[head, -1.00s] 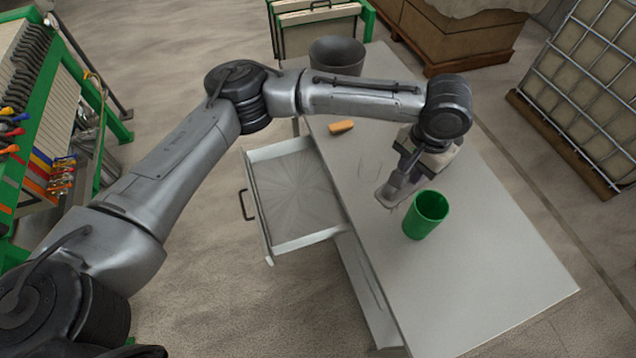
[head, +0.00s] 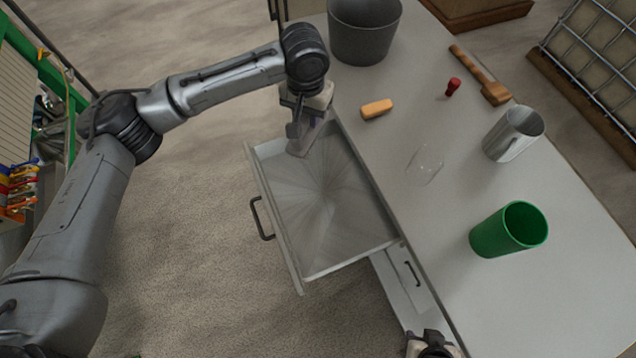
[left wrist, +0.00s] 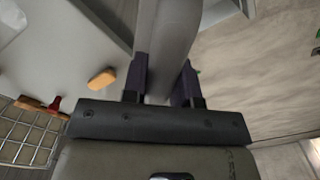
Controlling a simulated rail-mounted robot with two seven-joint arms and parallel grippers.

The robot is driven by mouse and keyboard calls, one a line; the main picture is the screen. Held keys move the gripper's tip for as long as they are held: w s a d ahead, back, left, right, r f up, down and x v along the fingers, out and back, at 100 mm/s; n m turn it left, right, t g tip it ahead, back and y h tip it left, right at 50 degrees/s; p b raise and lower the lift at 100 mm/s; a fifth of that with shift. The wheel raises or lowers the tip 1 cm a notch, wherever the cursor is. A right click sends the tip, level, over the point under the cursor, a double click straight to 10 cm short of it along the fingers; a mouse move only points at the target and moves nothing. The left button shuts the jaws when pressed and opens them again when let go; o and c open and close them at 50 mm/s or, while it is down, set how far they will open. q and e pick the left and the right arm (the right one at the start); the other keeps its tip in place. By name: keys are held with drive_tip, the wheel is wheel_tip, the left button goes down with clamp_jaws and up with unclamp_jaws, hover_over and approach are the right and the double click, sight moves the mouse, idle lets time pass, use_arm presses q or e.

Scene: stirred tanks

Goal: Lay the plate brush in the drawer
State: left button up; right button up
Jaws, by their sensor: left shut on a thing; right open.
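The drawer (head: 318,272) is pulled out from the left side of the grey bench, and its visible floor looks empty. My left gripper (head: 303,143) is over the drawer's far end, beside the bench edge. It is shut on a smooth grey thing (left wrist: 170,35), which runs up between its fingers in the left wrist view. I cannot tell from its shape whether this is the plate brush; no bristles show. A wooden long-handled tool (head: 482,77), brush or mallet, lies at the back of the bench. My right gripper (head: 432,347) is open at the bottom edge, partly cut off.
On the bench top (head: 520,290) stand a green cup (head: 495,235), a metal cup (head: 510,138), a clear glass (head: 425,167) and a dark bucket (head: 362,32). An orange block (head: 377,109) and a small red-topped thing (head: 453,87) are near the back.

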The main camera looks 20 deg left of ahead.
use_arm(q)
drive_tip(key=f+b, duration=0.3)
drive_tip(key=f, duration=0.4)
drive_tip(key=w+f+b, duration=0.1)
drive_tip(key=f+b, duration=0.2)
drive_tip(key=f, duration=0.4)
drive_tip(key=f+b, duration=0.3)
drive_tip(key=f, duration=0.4)
drive_tip(key=shift+w+a+f, duration=0.2)
drive_tip(key=shift+a+f, duration=0.15)
drive_tip(key=shift+a, duration=0.05)
use_arm(e)
wheel_tip(320, 180, down, 11)
drive_tip(key=shift+a+r, duration=0.15)
drive_tip(key=shift+a, duration=0.05)
drive_tip(key=shift+w+r, duration=0.1)
drive_tip(key=shift+w, duration=0.05)
use_arm(q)
drive_tip(key=o, duration=1)
drive_tip(key=shift+f, duration=0.15)
drive_tip(key=shift+c, duration=0.2)
use_arm(e)
drive_tip(key=shift+d, duration=0.15)
